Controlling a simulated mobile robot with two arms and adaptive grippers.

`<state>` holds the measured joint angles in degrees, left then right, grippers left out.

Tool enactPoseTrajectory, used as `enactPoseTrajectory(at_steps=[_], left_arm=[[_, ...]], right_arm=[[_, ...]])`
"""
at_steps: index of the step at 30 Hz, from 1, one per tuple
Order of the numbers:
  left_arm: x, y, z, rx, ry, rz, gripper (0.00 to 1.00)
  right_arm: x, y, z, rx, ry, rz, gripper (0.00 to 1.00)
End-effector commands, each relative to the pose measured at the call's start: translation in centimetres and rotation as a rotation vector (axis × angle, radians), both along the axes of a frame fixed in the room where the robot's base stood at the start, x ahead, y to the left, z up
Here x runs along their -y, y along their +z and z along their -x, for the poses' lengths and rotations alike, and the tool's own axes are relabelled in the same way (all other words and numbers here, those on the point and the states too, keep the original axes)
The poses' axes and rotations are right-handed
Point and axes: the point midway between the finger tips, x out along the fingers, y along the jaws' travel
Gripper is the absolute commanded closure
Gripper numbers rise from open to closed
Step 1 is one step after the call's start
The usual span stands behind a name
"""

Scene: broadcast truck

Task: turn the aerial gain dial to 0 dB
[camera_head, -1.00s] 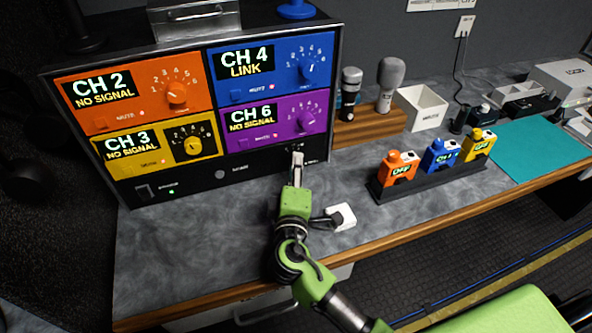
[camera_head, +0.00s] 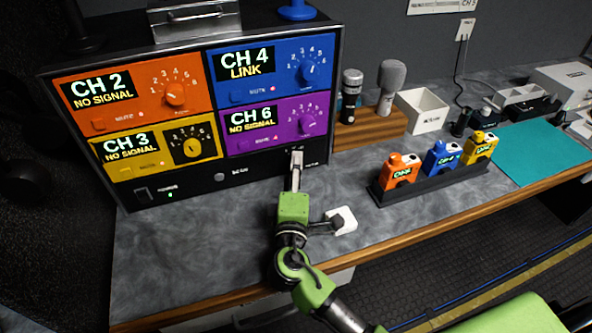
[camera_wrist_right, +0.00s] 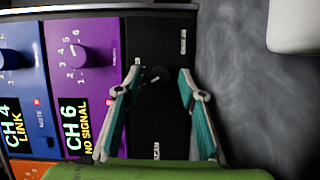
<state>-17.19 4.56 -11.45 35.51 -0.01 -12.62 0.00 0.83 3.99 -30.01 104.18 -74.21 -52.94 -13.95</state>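The aerial gain dial (camera_wrist_right: 155,76) is a small round black knob on the black bottom strip of the intercom rack. Its small white markings are too blurred to read, so I cannot tell its setting. My right gripper (camera_wrist_right: 158,78) is open, with one finger on either side of the dial and a gap visible at each side. In the head view the right gripper (camera_head: 297,155) reaches the lower right of the rack's front and mostly hides the dial. My left gripper is not in view.
The rack's channel panels, with the purple CH 6 panel (camera_head: 278,122) just above the gripper, have their own knobs. An orange beltpack (camera_head: 400,170) stands with others in a dark holder to the right. Bare grey worktop (camera_head: 190,250) lies in front of the rack.

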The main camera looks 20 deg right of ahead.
Motion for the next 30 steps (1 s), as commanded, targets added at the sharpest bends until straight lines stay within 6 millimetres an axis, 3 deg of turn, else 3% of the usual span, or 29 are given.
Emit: enactPoseTrajectory(at_steps=[8,21,30], left_arm=[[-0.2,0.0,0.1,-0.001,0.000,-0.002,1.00],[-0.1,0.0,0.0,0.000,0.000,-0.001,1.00],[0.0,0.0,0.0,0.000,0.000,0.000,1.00]], right_arm=[[-0.2,0.0,0.6,-0.001,0.001,0.000,0.63],[-3.2,0.1,8.5,-0.003,0.001,-0.002,0.63],[-4.2,0.3,11.2,-0.001,0.000,0.000,0.63]])
